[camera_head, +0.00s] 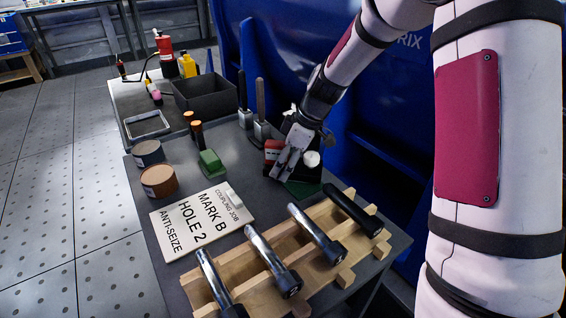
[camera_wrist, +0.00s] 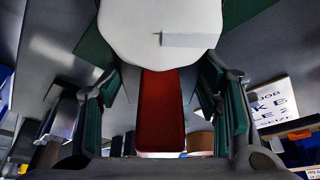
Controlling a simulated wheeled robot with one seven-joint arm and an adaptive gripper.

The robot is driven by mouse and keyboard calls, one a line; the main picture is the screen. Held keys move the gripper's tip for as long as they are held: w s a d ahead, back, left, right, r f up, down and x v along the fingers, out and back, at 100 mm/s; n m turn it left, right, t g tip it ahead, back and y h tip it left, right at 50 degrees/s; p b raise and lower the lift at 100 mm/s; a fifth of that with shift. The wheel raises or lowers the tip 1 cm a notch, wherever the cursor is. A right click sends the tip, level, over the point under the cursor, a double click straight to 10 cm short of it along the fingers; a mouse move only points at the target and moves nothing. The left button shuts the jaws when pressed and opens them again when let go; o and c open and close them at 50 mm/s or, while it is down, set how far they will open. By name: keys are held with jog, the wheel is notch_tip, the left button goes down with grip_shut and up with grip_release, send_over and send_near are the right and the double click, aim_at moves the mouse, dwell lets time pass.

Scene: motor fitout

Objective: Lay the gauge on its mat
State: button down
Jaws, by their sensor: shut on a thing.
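My gripper (camera_head: 283,166) is over the back of the bench, pointing down. In the wrist view my gripper (camera_wrist: 161,95) is shut, with its fingers on either side of the gauge's red body (camera_wrist: 160,112). The gauge's white round part (camera_wrist: 160,30) sticks out beyond the fingertips, and also shows beside my gripper in the head view (camera_head: 312,159). A dark green mat (camera_head: 303,188) lies below, partly hidden by my gripper. Green corners of the mat (camera_wrist: 95,46) show past the gauge. I cannot tell whether the gauge touches the mat.
A wooden rack (camera_head: 342,246) with several metal-shafted tools stands just in front of the mat. A lettered sign board (camera_head: 202,222), a green block (camera_head: 211,164) and two round tins (camera_head: 158,181) lie to the left. A dark bin (camera_head: 205,95) stands behind left, and a blue housing (camera_head: 290,60) behind.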

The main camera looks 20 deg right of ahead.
jog(key=shift+f, duration=0.1)
jog(key=c, duration=0.5)
grip_release()
jog(key=shift+d+r, duration=0.1)
jog(key=shift+r, duration=0.35)
jog(key=s+d, duration=0.2)
jog(key=d, duration=0.1)
jog(key=s+d+b, duration=0.1)
jog(key=d, duration=0.3)
jog(key=s+d+b, duration=0.1)
jog(key=s+d, duration=0.1)
jog(key=d, duration=0.2)
jog(key=shift+s+r, duration=0.25)
jog(key=shift+s, duration=0.1)
